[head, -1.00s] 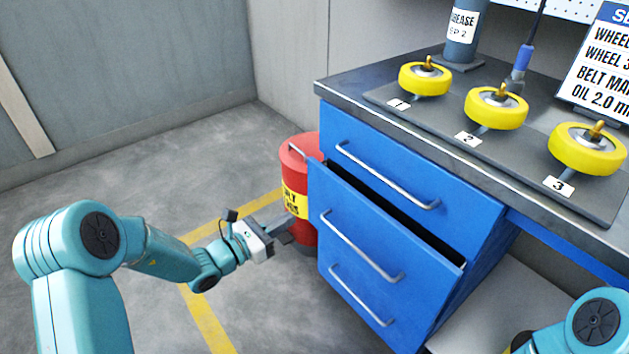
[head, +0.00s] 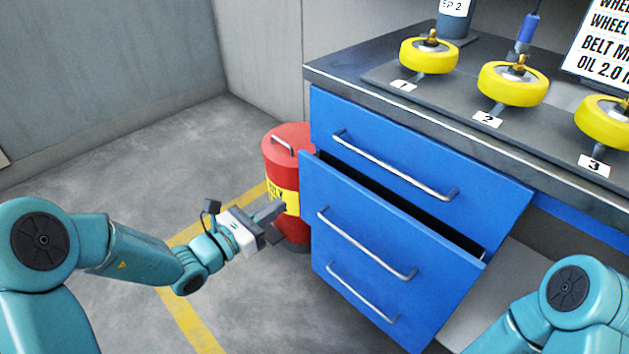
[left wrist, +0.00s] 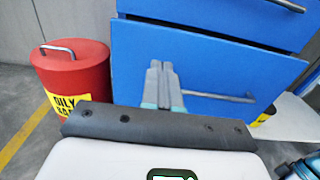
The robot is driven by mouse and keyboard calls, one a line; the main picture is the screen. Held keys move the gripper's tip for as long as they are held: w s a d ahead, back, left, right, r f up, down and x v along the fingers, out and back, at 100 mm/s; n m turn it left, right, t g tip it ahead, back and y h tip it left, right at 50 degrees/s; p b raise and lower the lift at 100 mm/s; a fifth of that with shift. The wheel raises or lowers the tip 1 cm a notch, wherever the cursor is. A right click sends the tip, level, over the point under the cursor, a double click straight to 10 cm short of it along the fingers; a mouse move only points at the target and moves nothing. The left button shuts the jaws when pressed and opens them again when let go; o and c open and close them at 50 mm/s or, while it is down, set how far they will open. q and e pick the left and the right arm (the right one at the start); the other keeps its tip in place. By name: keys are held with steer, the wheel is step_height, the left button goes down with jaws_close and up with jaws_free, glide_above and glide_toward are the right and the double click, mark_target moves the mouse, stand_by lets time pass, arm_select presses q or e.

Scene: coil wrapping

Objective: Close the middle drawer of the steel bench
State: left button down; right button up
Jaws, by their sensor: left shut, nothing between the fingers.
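The blue middle drawer (head: 385,235) of the steel bench (head: 335,76) is partly pulled out, with a dark gap above its front panel. Its silver bar handle (head: 365,247) runs across the front. In the left wrist view the drawer front (left wrist: 210,65) fills the middle, with part of its handle at the right. My left gripper (head: 276,222) is shut and empty, to the left of the drawer front. Its fingers (left wrist: 160,82) point toward the panel; whether they touch it I cannot tell. My right arm shows at the lower right, but its gripper is out of view.
A red oily-waste can (head: 287,165) stands close to the left of the drawers, behind my left gripper. The top drawer (head: 420,160) is shut. Yellow wheels (head: 428,55) stand on the bench top. The floor at the left is clear.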

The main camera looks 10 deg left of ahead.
mark_target(326, 174)
arm_select(q)
steer(key=b+x, duration=0.2)
steer(key=x, duration=0.9)
steer(key=shift+w+d+f, duration=0.1)
steer(key=shift+w+d, duration=0.05)
steer(key=shift+d, duration=0.1)
steer(key=shift+w+d+b, duration=0.3)
steer(key=shift+w+b, duration=0.05)
steer(key=shift+w, duration=0.2)
arm_select(e)
steer(key=f, duration=0.2)
steer(key=shift+w+d+f, duration=0.2)
steer(key=shift+d+f, duration=0.1)
steer(key=shift+d, duration=0.1)
arm_select(q)
steer(key=shift+w, duration=0.1)
arm_select(e)
steer(key=shift+w, duration=0.1)
